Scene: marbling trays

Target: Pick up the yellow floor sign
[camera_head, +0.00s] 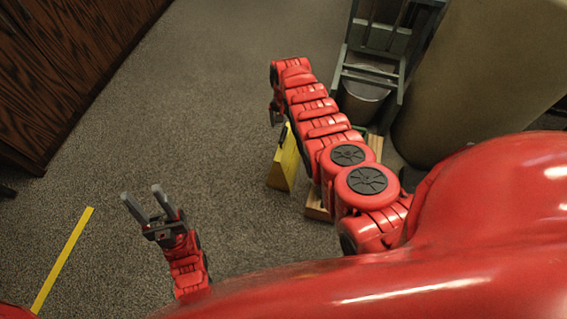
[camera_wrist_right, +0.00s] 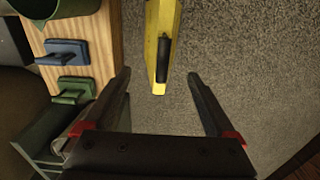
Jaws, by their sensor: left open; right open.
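The yellow floor sign (camera_head: 283,168) stands on the carpet beside my right arm in the head view, with a dark handle at its top. In the right wrist view the sign (camera_wrist_right: 155,42) comes down from the top edge, and its handle end shows between my right gripper's fingertips (camera_wrist_right: 159,75). The fingers are apart and touch nothing; I cannot tell how far below them the sign is. In the head view my right gripper (camera_head: 274,108) is mostly hidden by its own arm. My left gripper (camera_head: 147,198) is open and empty, left of the sign over bare carpet.
A wooden board (camera_wrist_right: 88,38) with two blue-green handled items (camera_wrist_right: 67,52) lies left of the sign in the wrist view. A grey cart (camera_head: 375,60) with a bin and a large beige cylinder (camera_head: 470,70) stand at upper right. Dark wooden cabinets (camera_head: 60,60) line the left. The middle carpet is clear.

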